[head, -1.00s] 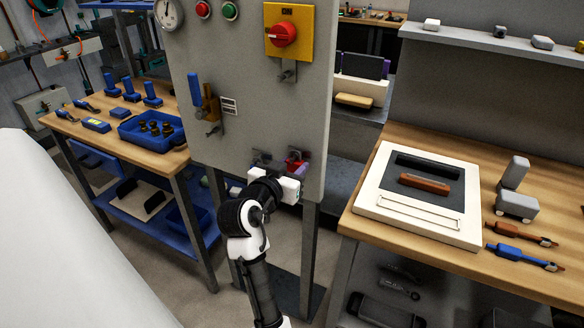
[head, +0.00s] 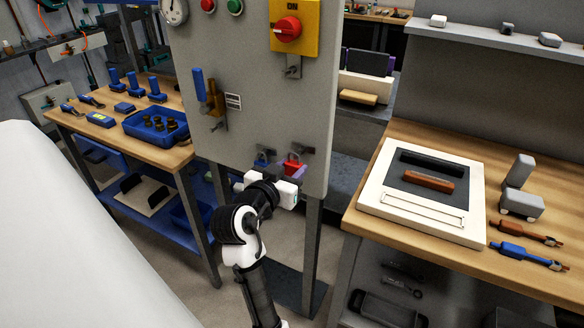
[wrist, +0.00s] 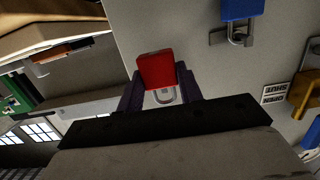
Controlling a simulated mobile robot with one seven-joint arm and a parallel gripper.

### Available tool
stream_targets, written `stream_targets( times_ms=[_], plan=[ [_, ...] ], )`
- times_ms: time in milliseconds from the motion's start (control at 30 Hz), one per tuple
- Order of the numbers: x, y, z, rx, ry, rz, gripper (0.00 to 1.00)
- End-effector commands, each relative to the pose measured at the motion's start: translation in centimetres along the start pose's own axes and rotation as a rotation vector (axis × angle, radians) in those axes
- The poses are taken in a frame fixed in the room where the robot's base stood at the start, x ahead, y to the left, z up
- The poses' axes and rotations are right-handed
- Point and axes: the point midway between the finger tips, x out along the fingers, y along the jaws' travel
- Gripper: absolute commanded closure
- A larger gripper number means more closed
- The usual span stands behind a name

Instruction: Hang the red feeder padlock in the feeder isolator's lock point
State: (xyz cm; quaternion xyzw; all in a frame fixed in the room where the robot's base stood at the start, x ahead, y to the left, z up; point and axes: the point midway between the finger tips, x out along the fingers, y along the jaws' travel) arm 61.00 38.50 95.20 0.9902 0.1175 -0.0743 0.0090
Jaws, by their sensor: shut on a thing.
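The red padlock (head: 293,165) is between the fingers of my gripper (head: 297,174), low on the front of the grey panel. In the wrist view the red padlock (wrist: 156,70) sits between the two dark purple fingers (wrist: 160,88), its shackle pointing towards the gripper's palm. I see no hook through that shackle. Higher on the panel is a red rotary switch (head: 288,29) on a yellow plate marked ON, with a metal tab (head: 293,69) below it. To its left is a yellow lever (head: 216,98) with a metal bracket (head: 218,124) at its foot.
A blue padlock (head: 262,158) hangs on a bracket left of the red one; it also shows in the wrist view (wrist: 240,9). A bench (head: 460,268) with a cream tray (head: 376,204) stands at right. A bench with a blue bin (head: 178,133) stands at left.

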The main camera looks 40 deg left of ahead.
Motion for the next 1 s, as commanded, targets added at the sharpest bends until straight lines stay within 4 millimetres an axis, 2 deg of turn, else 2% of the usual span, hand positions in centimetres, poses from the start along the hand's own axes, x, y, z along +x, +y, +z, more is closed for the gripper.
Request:
stream_targets(
  times_ms=[433,767,1000],
  plan=[
    [-0.3,0.0,0.0,0.0,0.001,0.0,0.92],
    [-2.2,0.0,0.4,-0.001,0.0,-0.001,0.92],
    [-2.3,0.0,0.3,0.0,0.001,0.0,0.92]
  ],
)
